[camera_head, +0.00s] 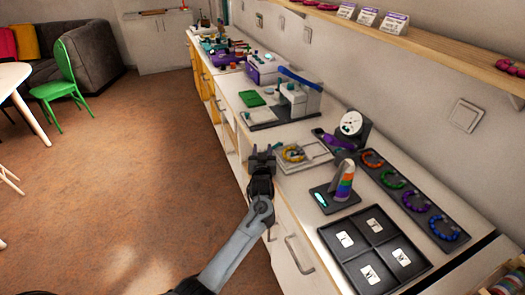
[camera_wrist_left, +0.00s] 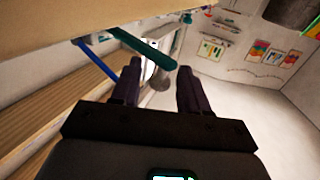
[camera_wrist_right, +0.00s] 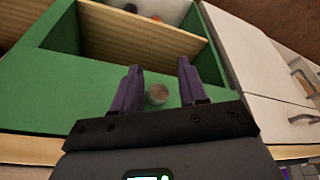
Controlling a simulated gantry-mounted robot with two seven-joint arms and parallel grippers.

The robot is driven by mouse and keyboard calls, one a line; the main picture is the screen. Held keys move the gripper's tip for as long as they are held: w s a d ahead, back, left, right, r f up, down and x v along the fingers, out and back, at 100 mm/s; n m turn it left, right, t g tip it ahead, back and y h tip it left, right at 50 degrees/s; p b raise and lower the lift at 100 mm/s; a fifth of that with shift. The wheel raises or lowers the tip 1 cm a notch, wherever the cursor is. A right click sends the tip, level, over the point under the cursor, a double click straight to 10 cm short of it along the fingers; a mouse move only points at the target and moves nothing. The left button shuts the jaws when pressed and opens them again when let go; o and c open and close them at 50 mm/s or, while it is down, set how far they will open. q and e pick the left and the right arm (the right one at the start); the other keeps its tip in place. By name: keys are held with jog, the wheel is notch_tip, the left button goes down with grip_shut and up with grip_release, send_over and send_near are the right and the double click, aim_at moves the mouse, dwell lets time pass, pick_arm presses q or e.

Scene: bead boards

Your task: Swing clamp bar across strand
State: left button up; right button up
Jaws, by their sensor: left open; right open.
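I cannot tell whether either is the clamp bar. My right gripper (camera_wrist_right: 158,85) is open and empty, facing a green cabinet front; it is not in the head view.
A grey device with a blue lever (camera_head: 300,80) stands farther back. A rainbow-striped stand (camera_head: 344,182), a white dial (camera_head: 351,123), a dark tray (camera_head: 375,248) with cards and a strip of bead rings (camera_head: 392,178) lie nearer. A green cabinet (camera_wrist_right: 100,80) with a round knob (camera_wrist_right: 158,95) faces my right gripper.

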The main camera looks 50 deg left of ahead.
pick_arm(q)
jog(key=p+v, duration=0.3)
jog(key=v, duration=0.7)
jog(key=shift+s+d, duration=0.25)
jog(key=shift+c, duration=0.4)
